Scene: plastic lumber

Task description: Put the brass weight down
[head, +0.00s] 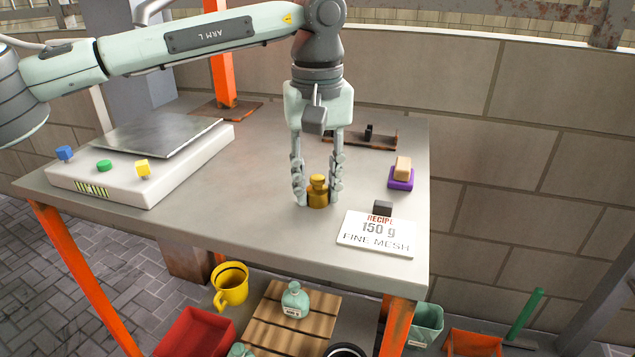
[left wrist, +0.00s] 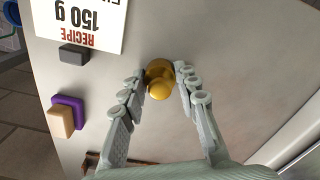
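The brass weight (head: 318,193) is a small gold-coloured knobbed weight, upright at or just above the grey tabletop (head: 240,190), left of the recipe card. I cannot tell whether its base touches the table. My left gripper (head: 318,184) points straight down with one finger on each side of the weight, closed in against it. In the left wrist view the weight (left wrist: 160,78) sits between the fingertips (left wrist: 160,72), with its knob towards the camera. My right gripper is in neither view.
A white scale (head: 150,165) with coloured buttons stands at the left. The recipe card (head: 377,233) reads 150 g, fine mesh. A purple block with a tan brush-like top (head: 401,177) and a dark rack (head: 360,139) are at the right. A yellow mug (head: 231,285) is below.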

